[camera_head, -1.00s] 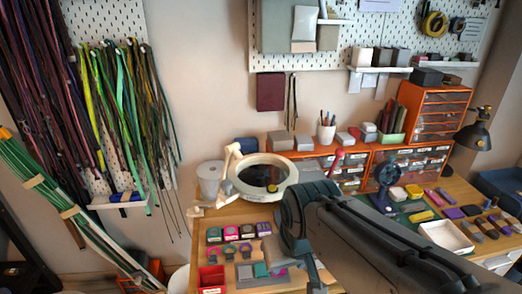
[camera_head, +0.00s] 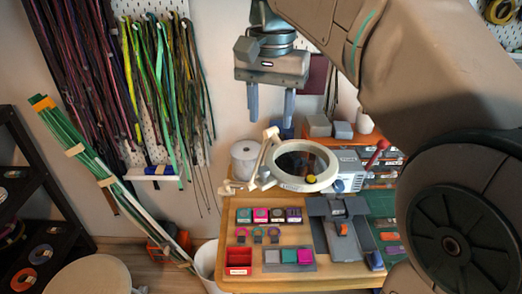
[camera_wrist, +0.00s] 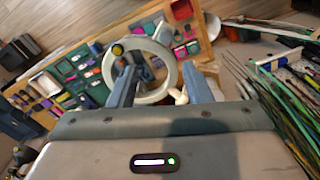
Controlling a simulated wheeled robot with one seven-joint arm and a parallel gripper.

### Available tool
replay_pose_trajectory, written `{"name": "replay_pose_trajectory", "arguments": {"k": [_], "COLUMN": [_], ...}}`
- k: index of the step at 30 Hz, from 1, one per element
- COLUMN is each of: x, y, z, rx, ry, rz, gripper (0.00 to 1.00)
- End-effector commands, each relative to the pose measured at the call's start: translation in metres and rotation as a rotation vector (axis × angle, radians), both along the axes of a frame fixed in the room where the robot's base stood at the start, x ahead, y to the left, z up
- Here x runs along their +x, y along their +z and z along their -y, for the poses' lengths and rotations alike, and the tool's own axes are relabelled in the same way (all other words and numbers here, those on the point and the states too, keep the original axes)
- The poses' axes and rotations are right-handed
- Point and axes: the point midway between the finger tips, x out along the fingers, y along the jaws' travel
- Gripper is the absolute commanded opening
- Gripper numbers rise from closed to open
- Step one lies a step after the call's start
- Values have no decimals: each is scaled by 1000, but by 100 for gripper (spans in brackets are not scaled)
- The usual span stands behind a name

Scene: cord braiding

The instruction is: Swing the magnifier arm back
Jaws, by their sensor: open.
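The magnifier is a white ring with a dark round lens (camera_head: 300,162) and a yellow knob (camera_head: 310,179) on its rim. It lies over the back left of the wooden table. Its white jointed arm (camera_head: 263,157) runs along the ring's left side, with a small end piece at the table's left edge. My gripper (camera_head: 271,112) hangs above and behind the ring, fingers pointing down, open and empty, apart from it. In the wrist view the white ring (camera_wrist: 171,75) shows beyond and partly between the fingers (camera_wrist: 160,92); the left finger covers part of it.
A white spool (camera_head: 245,160) stands left of the magnifier. Small coloured boxes (camera_head: 268,215), a red tray (camera_head: 238,261) and a grey fixture (camera_head: 340,228) lie in front. Cords (camera_head: 160,80) hang on the wall at left. The air around my gripper looks clear.

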Motion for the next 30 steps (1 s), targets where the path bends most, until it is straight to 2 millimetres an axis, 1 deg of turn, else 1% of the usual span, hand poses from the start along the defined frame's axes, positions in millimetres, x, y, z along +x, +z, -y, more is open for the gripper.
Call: {"name": "replay_pose_trajectory", "arguments": {"k": [2,5,8,10,14,24,30], "x": [4,5,4,4,4,4,4], "y": [9,15,13,7,-12,-75,-105], "z": [-6,-10,-12,-12,-11,-11,-11], "rx": [0,-1,-1,-2,-2,-2,-1], "ry": [-16,-31,-36,-36,-36,-35,-35], "rz": [-11,-21,-25,-26,-27,-27,-25], "gripper": [45,45,45,45,45,45,45]}}
